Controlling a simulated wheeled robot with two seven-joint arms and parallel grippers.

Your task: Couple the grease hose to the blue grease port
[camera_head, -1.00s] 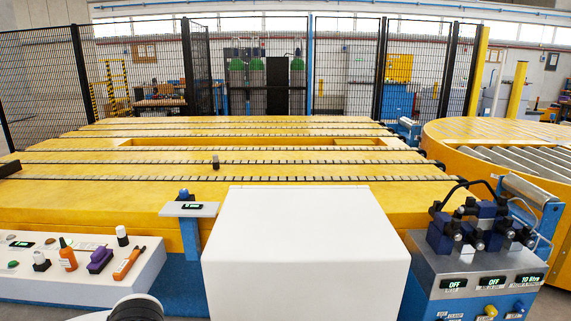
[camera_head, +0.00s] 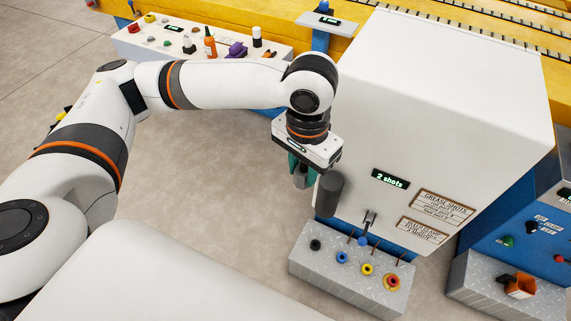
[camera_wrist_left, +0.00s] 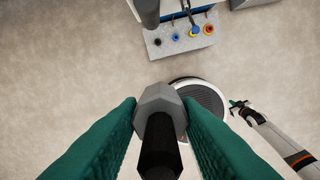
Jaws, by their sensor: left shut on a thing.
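My left gripper (camera_head: 301,176) hangs beside the white cabinet. In the left wrist view its green fingers (camera_wrist_left: 160,125) are shut on a grey hexagonal fitting (camera_wrist_left: 158,98) with a black shaft, probably the grease hose end. No trailing hose is visible. The blue grease port (camera_head: 341,257) is a blue ring on a grey plated block, below and right of the gripper and apart from it. The blue port also shows near the top of the left wrist view (camera_wrist_left: 175,37). My right gripper (camera_wrist_left: 237,104) appears small in the left wrist view; its opening is unclear.
Black (camera_head: 315,244), yellow (camera_head: 367,269) and red (camera_head: 392,282) ports share the block (camera_head: 325,270). A dark grey cylinder (camera_head: 328,194) and a blue-tipped lever (camera_head: 362,240) stand close by. The white cabinet (camera_head: 440,110) reads "2 shots". Floor left of the block is clear.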

